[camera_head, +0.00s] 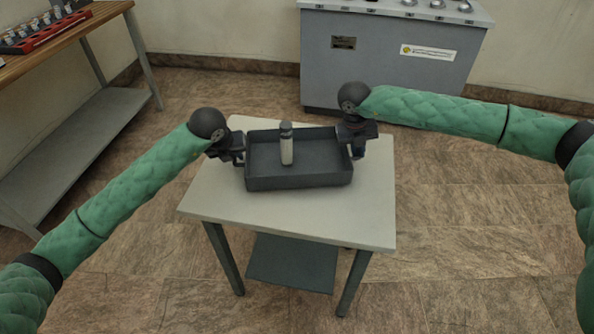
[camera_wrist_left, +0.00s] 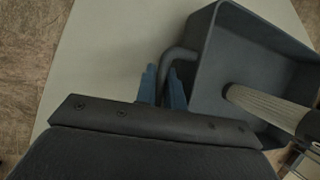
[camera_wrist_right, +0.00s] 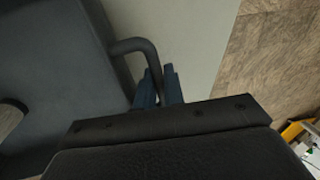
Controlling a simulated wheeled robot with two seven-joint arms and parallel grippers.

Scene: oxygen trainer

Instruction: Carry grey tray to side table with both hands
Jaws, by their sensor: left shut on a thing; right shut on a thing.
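The grey tray (camera_head: 300,182) is over the side table (camera_head: 225,205), a small table with a pale top. I cannot tell whether it rests on the top or hangs just above it. A pale cylinder with a dark cap (camera_head: 287,148) stands upright in the tray, left of its middle. My left gripper (camera_head: 238,155) is shut on the tray's left handle, which shows in the left wrist view (camera_wrist_left: 178,55). My right gripper (camera_head: 357,150) is shut on the right handle, which shows in the right wrist view (camera_wrist_right: 135,45).
A wooden workbench (camera_head: 75,32) with a red rack (camera_head: 45,35) of small bottles stands at the back left. A grey cabinet (camera_head: 385,65) stands behind the side table. The table's front part is bare, and the tiled floor (camera_head: 470,270) at right is clear.

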